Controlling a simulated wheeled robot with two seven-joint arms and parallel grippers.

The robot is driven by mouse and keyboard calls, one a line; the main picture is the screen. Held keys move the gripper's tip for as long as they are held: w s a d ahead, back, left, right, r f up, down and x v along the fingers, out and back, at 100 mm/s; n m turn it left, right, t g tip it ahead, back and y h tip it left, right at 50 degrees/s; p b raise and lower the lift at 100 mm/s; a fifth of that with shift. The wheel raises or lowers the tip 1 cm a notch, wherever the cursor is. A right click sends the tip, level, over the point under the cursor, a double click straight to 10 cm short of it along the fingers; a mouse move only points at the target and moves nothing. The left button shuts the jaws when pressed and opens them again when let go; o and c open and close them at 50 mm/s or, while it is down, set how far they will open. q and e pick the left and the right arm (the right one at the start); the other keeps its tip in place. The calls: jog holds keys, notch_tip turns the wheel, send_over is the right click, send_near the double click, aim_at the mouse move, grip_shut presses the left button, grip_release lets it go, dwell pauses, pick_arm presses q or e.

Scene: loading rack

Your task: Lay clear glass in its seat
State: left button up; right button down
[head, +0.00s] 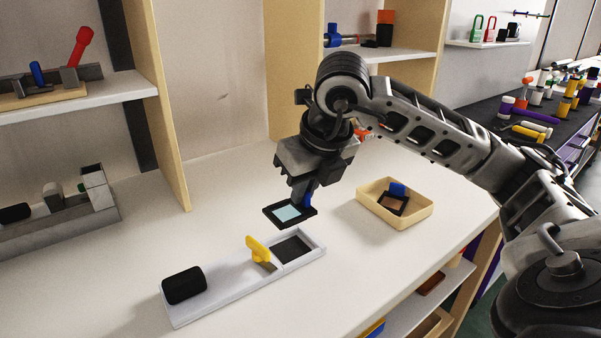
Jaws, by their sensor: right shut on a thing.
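My right gripper (301,192) is shut on the clear glass (287,213), a pale bluish pane in a black square frame with a blue grip. It holds the glass above the table, just behind the right end of a light grey base (220,292). The seat (293,248), a dark square recess with a pale rim, is at that end of the base and is empty. A yellow tab (258,249) stands upright beside the seat, and a black cylinder (184,285) lies at the base's left end. My left gripper is not in view.
A shallow tan tray (409,218) to the right holds another black-framed piece with a brown pane and blue grip (396,200). A grey fixture (60,225) stands at the left. A wooden shelf upright (172,120) rises behind. The table's front right is clear.

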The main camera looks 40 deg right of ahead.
aim_at(305, 206)
pick_arm(q)
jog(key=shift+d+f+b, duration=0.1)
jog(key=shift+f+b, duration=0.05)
jog(key=shift+b, duration=0.2)
pick_arm(e)
notch_tip(305, 206, down, 4)
jog(key=b, duration=0.3)
notch_tip(305, 206, down, 2)
jog(key=b, duration=0.3)
jog(key=shift+f, duration=0.25)
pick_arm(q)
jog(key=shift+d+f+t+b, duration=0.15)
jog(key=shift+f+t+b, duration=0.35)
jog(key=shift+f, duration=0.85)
pick_arm(e)
jog(key=shift+f, duration=0.55)
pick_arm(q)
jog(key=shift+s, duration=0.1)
pick_arm(e)
jog(key=c, duration=1.4)
grip_release()
jog(key=shift+c, duration=0.2)
jog(key=shift+r, duration=0.1)
